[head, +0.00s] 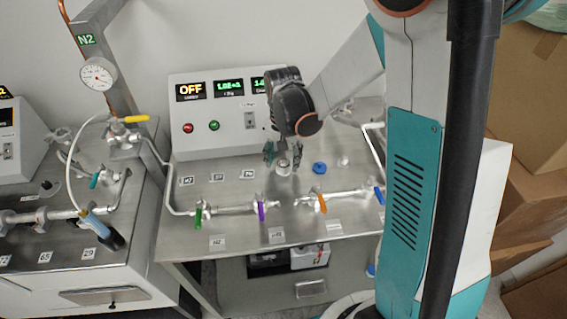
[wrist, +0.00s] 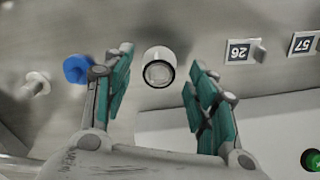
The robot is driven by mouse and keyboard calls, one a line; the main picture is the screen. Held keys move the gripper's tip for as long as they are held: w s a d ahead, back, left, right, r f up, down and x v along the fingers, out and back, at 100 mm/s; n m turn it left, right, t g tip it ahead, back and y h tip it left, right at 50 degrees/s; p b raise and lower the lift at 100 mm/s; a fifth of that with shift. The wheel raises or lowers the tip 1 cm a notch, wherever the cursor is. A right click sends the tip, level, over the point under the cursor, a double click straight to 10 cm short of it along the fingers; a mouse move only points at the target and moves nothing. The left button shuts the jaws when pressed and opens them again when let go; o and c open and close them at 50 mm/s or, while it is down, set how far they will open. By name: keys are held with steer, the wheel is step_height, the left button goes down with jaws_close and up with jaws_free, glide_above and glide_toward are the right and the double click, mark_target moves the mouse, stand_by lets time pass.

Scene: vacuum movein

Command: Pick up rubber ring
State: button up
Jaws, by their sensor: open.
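A white round fitting (wrist: 152,57) stands on the metal bench, with a thin dark ring (wrist: 159,86) around its near end that looks like the rubber ring. In the head view the same fitting (head: 283,167) is small, and the ring cannot be made out there. My gripper (wrist: 162,82) is open, with its teal fingers to the left and right of the fitting in the wrist view. Nothing is held. In the head view my gripper (head: 282,154) points down over the fitting. Whether the fingers touch it cannot be told.
A blue knob-like piece (head: 319,168) stands close by to the right, near the left finger in the wrist view (wrist: 76,68). A small white fitting (head: 343,161) is beyond it. A control box (head: 220,140) stands behind. Pipes with coloured valve handles (head: 262,210) run along the front.

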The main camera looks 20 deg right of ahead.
steer(key=shift+f, duration=0.2)
stand_by(0.4)
steer(key=c, duration=0.8)
